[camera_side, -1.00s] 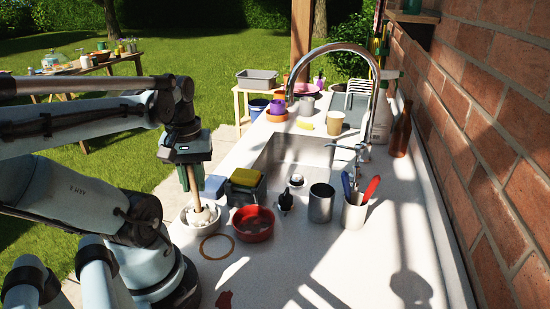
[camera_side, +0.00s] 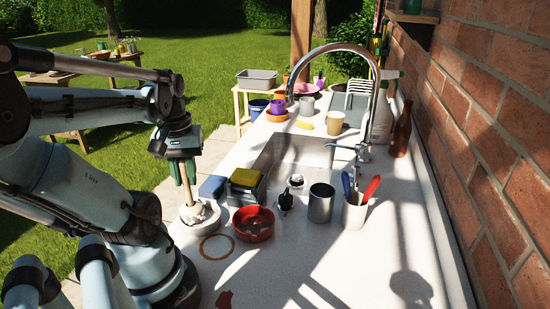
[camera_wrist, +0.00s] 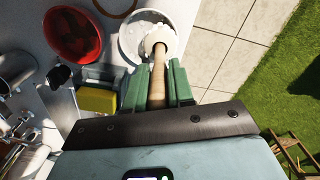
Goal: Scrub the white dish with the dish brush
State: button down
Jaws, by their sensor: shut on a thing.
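The white dish (camera_side: 209,220) stands on the counter at its left edge, nearest my arm; it also shows in the wrist view (camera_wrist: 127,43). My gripper (camera_side: 184,173) is above the dish, shut on the wooden handle of the dish brush (camera_side: 188,193). In the wrist view the handle (camera_wrist: 158,80) runs between the green fingers, and the pale brush head (camera_wrist: 161,39) is inside the dish, toward its right side. The fingers are clear of the dish. Whether the bristles press on the dish's bottom cannot be told.
A red bowl (camera_side: 253,224) stands right of the dish, with a tan ring (camera_side: 217,247) in front. A metal cup (camera_side: 320,203) and sink (camera_side: 290,152) are further right. The front counter is mostly clear.

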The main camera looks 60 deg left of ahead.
jog(key=shift+s+d, duration=0.2)
jog(key=shift+d, duration=0.5)
notch_tip(320, 180, up, 8)
jog(key=w, duration=0.1)
jog(key=shift+w, duration=0.4)
jog(key=shift+a+r, duration=0.1)
